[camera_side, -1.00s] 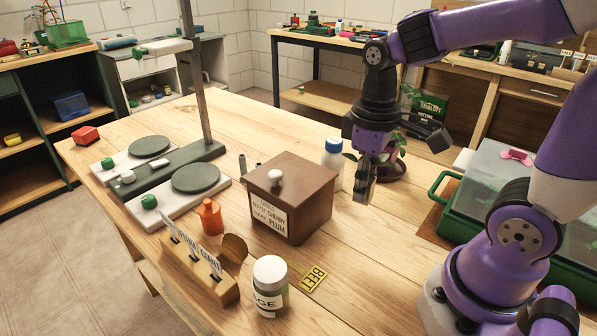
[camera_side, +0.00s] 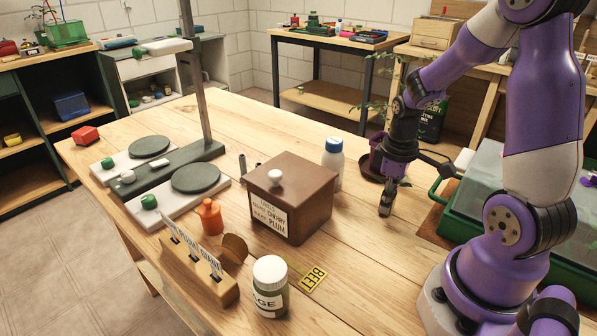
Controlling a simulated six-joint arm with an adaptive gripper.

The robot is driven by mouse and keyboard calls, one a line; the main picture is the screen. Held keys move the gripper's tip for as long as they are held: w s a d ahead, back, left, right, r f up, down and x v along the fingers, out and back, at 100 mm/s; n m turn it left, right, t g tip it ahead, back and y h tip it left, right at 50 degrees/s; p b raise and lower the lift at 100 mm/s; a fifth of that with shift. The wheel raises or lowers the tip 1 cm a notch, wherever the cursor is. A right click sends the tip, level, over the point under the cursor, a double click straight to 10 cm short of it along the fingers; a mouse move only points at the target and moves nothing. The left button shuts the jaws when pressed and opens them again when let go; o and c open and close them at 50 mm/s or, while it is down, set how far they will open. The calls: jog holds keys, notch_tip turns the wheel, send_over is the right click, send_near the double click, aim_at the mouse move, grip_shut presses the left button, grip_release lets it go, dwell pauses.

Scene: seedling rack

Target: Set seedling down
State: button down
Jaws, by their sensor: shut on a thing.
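My gripper (camera_side: 386,203) points down low over the table, right of the brown box, with its fingers close to the wood. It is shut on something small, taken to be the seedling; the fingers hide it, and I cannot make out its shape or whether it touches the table. Behind my gripper is a dark purple pot (camera_side: 376,154) on a saucer, partly covered by my arm. Green leaves (camera_side: 376,104) show above the pot, also partly hidden by my arm.
A brown lidded box (camera_side: 318,210) and a white bottle with a blue cap (camera_side: 333,160) stand left of my gripper. A green tray with a clear cover (camera_side: 462,215) is at the right. A yellow BEET tag (camera_side: 314,279) lies in front. Wood between is clear.

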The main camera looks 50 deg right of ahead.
jog(key=shift+f, duration=0.15)
jog(key=c, duration=0.6)
grip_release()
jog(key=r, duration=1)
jog(key=shift+a+r, duration=0.25)
jog(key=a+r+t, duration=0.1)
jog(key=a, duration=0.1)
jog(key=a+r+t, duration=0.1)
jog(key=a, duration=0.2)
jog(key=a+r+t, duration=0.1)
jog(key=a+r, duration=0.1)
jog(key=shift+w+a+m+h, duration=0.4)
jog(key=shift+o, duration=0.4)
jog(key=a+t, duration=0.1)
jog(key=a+r, duration=0.1)
jog(key=a, duration=0.1)
jog(key=s+a+m+t, duration=0.1)
jog(key=a, duration=0.1)
jog(key=shift+a+r+t+y, duration=0.25)
jog(key=shift+r+t+y, duration=0.05)
jog(key=shift+y, duration=0.1)
